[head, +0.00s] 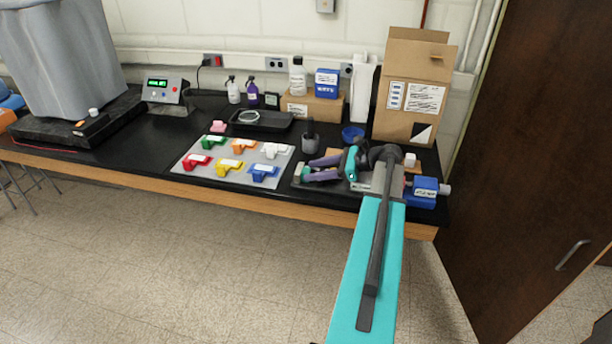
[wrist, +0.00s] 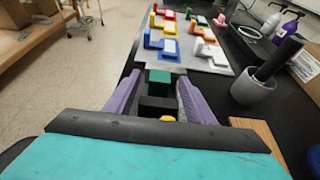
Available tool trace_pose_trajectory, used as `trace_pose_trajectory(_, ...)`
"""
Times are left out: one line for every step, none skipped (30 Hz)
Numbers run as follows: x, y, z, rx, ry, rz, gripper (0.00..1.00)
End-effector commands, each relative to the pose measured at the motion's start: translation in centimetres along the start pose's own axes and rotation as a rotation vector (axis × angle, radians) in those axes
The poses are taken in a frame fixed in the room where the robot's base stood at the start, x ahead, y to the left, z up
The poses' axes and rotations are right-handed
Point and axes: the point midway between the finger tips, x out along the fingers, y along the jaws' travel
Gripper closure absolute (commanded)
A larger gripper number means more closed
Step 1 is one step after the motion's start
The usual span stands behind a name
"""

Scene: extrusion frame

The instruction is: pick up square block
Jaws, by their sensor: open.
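My gripper (head: 312,168) reaches left low over the black bench, with its two purple fingers apart. In the wrist view my gripper (wrist: 158,80) has a green block (wrist: 160,78) with a square-looking face at the fingertips, between them or just beyond. A dark block-like piece (wrist: 158,104) shows nearer the palm. The same green block (head: 305,172) looks small at the fingertips in the head view. I cannot tell whether the fingers touch it, and its lower part is hidden. I cannot tell for certain that it is the square block.
A grey board (head: 226,176) with several coloured, labelled blocks lies left of my gripper. A dark grey cup (head: 310,138) stands close behind the fingers. A blue bowl (head: 352,133), cardboard box (head: 409,90) and blue device (head: 422,192) are to the right. The bench's front edge is close.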

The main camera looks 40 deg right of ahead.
Motion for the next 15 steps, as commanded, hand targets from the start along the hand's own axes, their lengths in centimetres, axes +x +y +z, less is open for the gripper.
trace_pose_trajectory(0.0,0.0,0.01,0.0,0.0,0.0,0.51)
trace_pose_trajectory(0.0,0.01,0.01,0.0,0.0,0.0,0.51)
trace_pose_trajectory(0.01,0.01,0.01,0.0,0.0,0.0,0.51)
trace_pose_trajectory(0.01,0.01,0.02,0.0,0.0,0.0,0.51)
trace_pose_trajectory(0.01,0.01,0.02,0.0,0.0,0.0,0.51)
trace_pose_trajectory(0.01,0.01,0.02,0.0,0.0,0.001,0.58)
trace_pose_trajectory(0.01,0.01,0.02,0.0,0.0,0.001,0.63)
trace_pose_trajectory(0.02,0.01,0.02,0.0,0.0,0.001,0.68)
trace_pose_trajectory(0.02,0.01,0.02,0.0,0.0,0.001,0.74)
trace_pose_trajectory(0.02,0.02,0.03,0.0,0.0,0.001,0.79)
trace_pose_trajectory(0.03,0.02,0.03,0.0,0.0,0.001,0.85)
trace_pose_trajectory(0.03,0.02,0.03,0.0,0.0,0.001,0.91)
trace_pose_trajectory(0.03,0.02,0.03,0.0,0.0,0.001,0.96)
trace_pose_trajectory(0.03,0.02,0.06,0.0,-0.001,0.001,0.97)
trace_pose_trajectory(0.03,0.02,0.06,0.0,-0.001,0.001,0.97)
